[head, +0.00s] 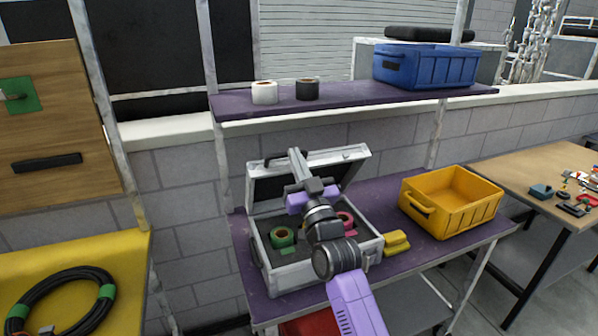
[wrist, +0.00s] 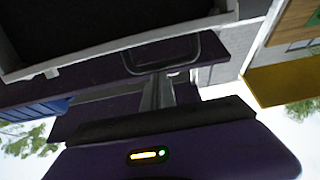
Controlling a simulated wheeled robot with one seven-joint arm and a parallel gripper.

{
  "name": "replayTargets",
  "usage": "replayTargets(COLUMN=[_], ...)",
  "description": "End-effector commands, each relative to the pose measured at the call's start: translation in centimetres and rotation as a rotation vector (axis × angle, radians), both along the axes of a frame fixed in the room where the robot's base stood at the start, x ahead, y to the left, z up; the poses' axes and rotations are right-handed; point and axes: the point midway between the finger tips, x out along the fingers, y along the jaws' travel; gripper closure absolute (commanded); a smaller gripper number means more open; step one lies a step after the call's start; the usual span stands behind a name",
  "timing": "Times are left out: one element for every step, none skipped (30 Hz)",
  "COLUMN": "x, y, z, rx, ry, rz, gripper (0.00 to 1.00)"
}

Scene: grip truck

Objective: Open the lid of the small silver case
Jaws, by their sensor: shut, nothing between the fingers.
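The small silver case (head: 292,276) sits on the purple lower shelf, and its lid (head: 348,153) stands raised and leans back, showing a dark lining. A green tape roll (head: 282,237) and a pink tape roll (head: 345,221) lie inside on dark foam. My gripper (head: 295,153) is shut and empty, in front of the lid near its top edge; I cannot tell whether it touches. In the wrist view, the gripper (wrist: 157,95) shows near the lid's handle (wrist: 160,60), and the dark lining (wrist: 110,20) fills the upper left. My arm hides part of the case's inside.
A yellow bin (head: 452,215) and a small yellow object (head: 396,242) stand right of the case. The upper purple shelf (head: 345,99) holds a white tape roll (head: 264,92), a black tape roll (head: 307,88) and a blue bin (head: 425,67). A shelf post stands left of the case.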

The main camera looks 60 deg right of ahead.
Motion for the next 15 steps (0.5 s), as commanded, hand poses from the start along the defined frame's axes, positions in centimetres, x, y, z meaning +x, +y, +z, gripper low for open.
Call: replayTargets(x=[0.4,0.6,0.9,1.2,1.5,1.8,2.0,2.1,2.2,2.2,2.2,2.2,2.2,2.2,2.2], y=[-0.3,-0.4,-0.6,-0.8,-1.0,-1.2,-1.3,-1.4,-1.5,-1.5,-1.4,-1.4,-1.4,-1.4,-1.4], z=[0.3,0.5,0.7,0.9,1.0,1.3,1.4,1.4,1.5,1.5,1.4,1.5,1.5,1.5,1.5], rx=[-0.001,-0.001,-0.002,-0.002,0.000,-0.001,0.000,0.000,0.000,0.000,0.000,0.000,0.000,0.000,0.000], ry=[-0.003,-0.003,-0.003,-0.002,-0.002,-0.003,-0.002,-0.002,-0.001,-0.001,-0.001,-0.001,-0.001,-0.001,-0.001], rz=[-0.001,-0.001,0.000,0.000,0.000,0.000,0.000,0.000,0.000,0.000,0.000,0.001,0.001,0.001,0.001], gripper=[1.00,1.00,1.00,1.00,1.00,1.00,1.00,1.00,1.00,1.00,1.00,1.00,1.00,1.00,1.00])
